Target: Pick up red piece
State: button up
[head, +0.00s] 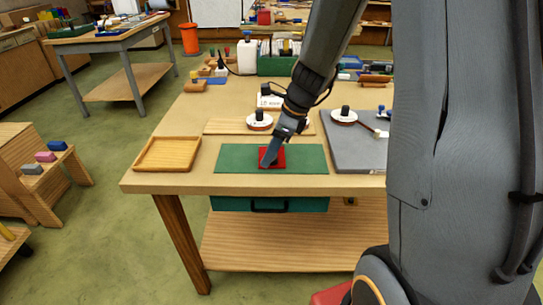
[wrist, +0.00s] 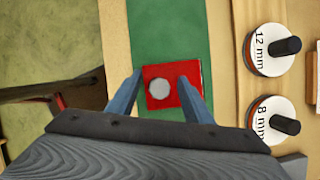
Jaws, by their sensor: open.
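The red piece (head: 278,161) lies on the green mat (head: 232,160) at the front of the workbench. In the wrist view the red piece (wrist: 186,72) is a flat red square with a pale round spot on it. My gripper (head: 267,162) is over the red piece, pointing down. In the wrist view the two blue fingers of my gripper (wrist: 160,88) are apart, one by the left side of the piece and one overlapping its right part. I cannot tell how far the fingertips are above the mat.
Labelled white discs with black knobs, marked 12 mm (wrist: 266,50) and 8 mm (wrist: 268,120), stand beside the mat. An empty wooden tray (head: 167,154) is to the left. A grey board (head: 352,150) lies to the right.

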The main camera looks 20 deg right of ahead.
jog(key=c, duration=1.1)
notch_tip(320, 180, up, 10)
jog(key=shift+b, duration=0.3)
jog(key=o, duration=0.4)
jog(key=shift+c, duration=0.2)
jog(key=c, duration=0.3)
